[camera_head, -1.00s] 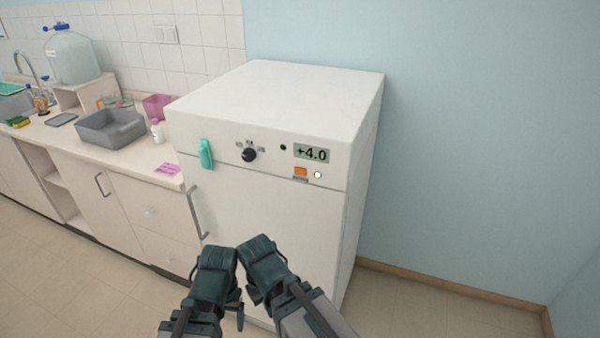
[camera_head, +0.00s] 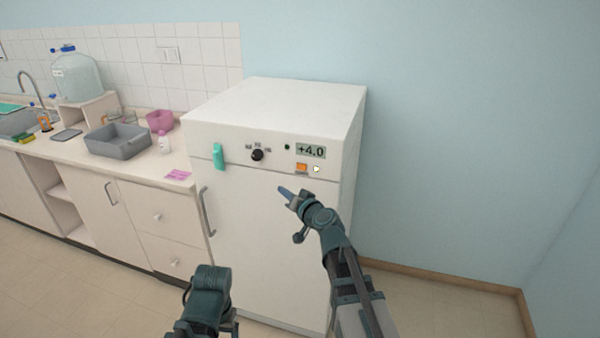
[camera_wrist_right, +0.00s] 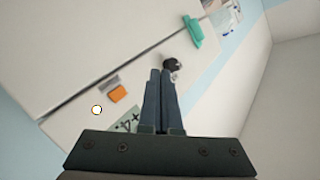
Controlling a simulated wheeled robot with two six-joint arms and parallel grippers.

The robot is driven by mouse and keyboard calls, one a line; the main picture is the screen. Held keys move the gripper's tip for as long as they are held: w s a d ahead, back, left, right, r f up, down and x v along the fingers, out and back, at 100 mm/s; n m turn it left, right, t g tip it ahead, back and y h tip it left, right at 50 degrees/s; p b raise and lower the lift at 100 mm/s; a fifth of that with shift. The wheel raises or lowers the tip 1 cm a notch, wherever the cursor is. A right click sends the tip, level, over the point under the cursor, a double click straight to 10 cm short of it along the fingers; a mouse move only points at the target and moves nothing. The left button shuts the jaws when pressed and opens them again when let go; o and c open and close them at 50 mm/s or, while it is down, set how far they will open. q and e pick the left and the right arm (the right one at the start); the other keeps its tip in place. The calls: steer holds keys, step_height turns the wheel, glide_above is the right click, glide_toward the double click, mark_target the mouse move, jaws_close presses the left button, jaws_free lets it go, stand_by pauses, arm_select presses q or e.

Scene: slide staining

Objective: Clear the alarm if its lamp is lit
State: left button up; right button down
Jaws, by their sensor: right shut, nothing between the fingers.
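A white cabinet (camera_head: 270,230) has a control panel along its top front. The panel has a display (camera_head: 311,151) reading +4.0, a small dark green round spot (camera_head: 287,147), an orange rectangle (camera_head: 301,167) and a bright white-yellow round spot (camera_head: 316,169) beside it. The orange rectangle (camera_wrist_right: 117,95) and the bright round spot (camera_wrist_right: 97,110) also show in the right wrist view. No readable label tells which one is the alarm lamp. My right gripper (camera_head: 284,190) is shut and empty, in front of the cabinet below the panel. My left arm is low at the left, its fingers not visible.
A black knob (camera_head: 257,155) and a teal clip-like piece (camera_head: 218,156) are on the panel's left. A door handle (camera_head: 207,212) is at the cabinet's left edge. Floor is free at right.

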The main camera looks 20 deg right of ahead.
mark_target(297, 166)
steer(key=shift+d+r+m+h, duration=0.15)
steer(key=shift+d+r+m, duration=0.1)
steer(key=shift+d, duration=0.25)
steer(key=shift+d+r+m+h, duration=0.15)
steer(key=shift+d+r+m, duration=0.1)
steer(key=shift+d, duration=0.25)
steer(key=shift+w+d, duration=0.8)
steer(key=shift+w, duration=0.4)
steer(key=shift+w+d, duration=0.85)
steer(key=shift+w, duration=0.4)
steer(key=shift+w+d, duration=0.8)
steer(key=shift+w, duration=0.4)
steer(key=shift+w, duration=0.15)
steer(key=shift+w+d, duration=0.2)
steer(key=shift+w+d, duration=0.2)
steer(key=shift+w, duration=0.05)
steer(key=shift+s+a, duration=0.45)
steer(key=shift+s, duration=0.2)
